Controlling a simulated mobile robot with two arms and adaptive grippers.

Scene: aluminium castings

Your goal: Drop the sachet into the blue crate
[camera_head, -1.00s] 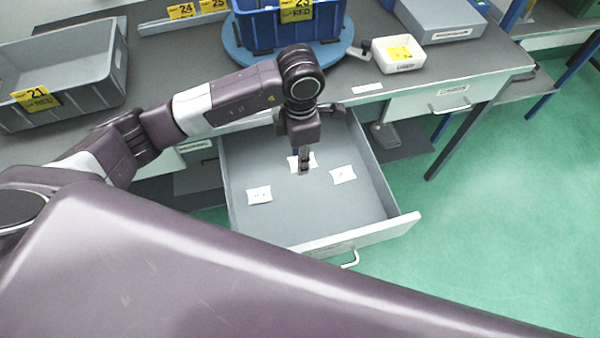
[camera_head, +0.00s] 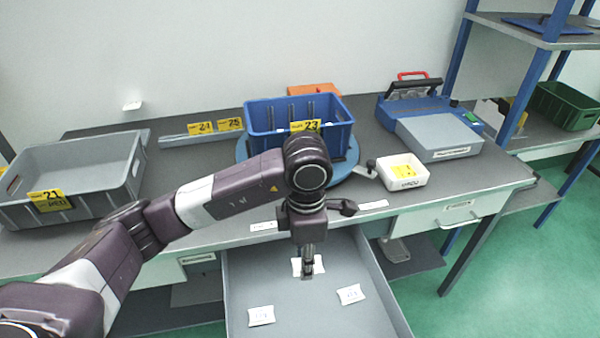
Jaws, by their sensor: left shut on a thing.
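My left gripper (camera_head: 308,272) points down into the open drawer. It is shut on a white sachet (camera_head: 298,267), which shows partly behind the fingers. Two more white sachets lie on the drawer floor, one at the left (camera_head: 261,315) and one at the right (camera_head: 350,294). The blue crate (camera_head: 262,115), with a yellow tag 23, stands on a round blue turntable on the bench, behind my left arm. Part of its front is hidden by the arm. My right gripper is not in view.
The open grey drawer (camera_head: 300,300) juts out below the bench. A grey bin (camera_head: 85,165) tagged 21 stands at the left. A small white tray (camera_head: 402,172) and a blue-grey box (camera_head: 440,135) stand right of the crate. Blue shelf posts rise at the right.

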